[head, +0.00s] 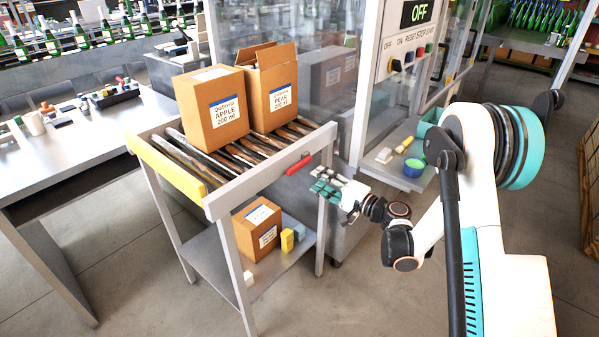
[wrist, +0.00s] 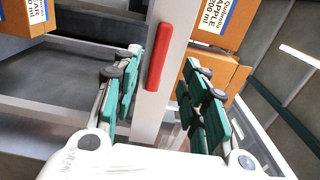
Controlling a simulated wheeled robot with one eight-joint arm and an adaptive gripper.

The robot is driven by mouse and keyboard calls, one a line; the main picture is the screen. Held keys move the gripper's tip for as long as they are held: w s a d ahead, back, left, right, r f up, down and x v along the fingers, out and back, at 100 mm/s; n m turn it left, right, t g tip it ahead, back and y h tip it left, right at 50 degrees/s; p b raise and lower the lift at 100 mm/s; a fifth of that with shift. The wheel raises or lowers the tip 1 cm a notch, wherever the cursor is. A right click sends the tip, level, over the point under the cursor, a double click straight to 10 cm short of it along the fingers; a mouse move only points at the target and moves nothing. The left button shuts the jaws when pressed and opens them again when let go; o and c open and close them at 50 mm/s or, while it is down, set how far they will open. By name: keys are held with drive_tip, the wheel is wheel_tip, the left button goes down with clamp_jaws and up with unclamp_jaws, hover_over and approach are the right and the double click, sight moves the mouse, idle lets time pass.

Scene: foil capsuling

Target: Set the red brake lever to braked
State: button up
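The red brake lever (head: 299,164) is on the near side rail of the roller cart (head: 216,205), close to its right corner. In the head view it lies along the rail, slightly tilted. In the wrist view the red lever (wrist: 160,55) stands between and beyond my green-padded fingers. My gripper (head: 327,186) is just right of and below the lever. In the wrist view my gripper (wrist: 164,98) is open, with a wide empty gap between its fingers. It does not appear to touch the lever.
Two cardboard boxes, APPLE (head: 212,108) and PEAR (head: 271,88), stand on the rollers. A third box (head: 257,229) and a yellow block (head: 287,240) are on the lower shelf. A glass-sided machine (head: 411,42) showing OFF stands behind. A steel table (head: 95,145) is left.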

sight(297, 169)
drive_tip(key=b+x, duration=0.2)
drive_tip(key=x, duration=0.7)
drive_tip(key=shift+w+a, duration=0.1)
clamp_jaws()
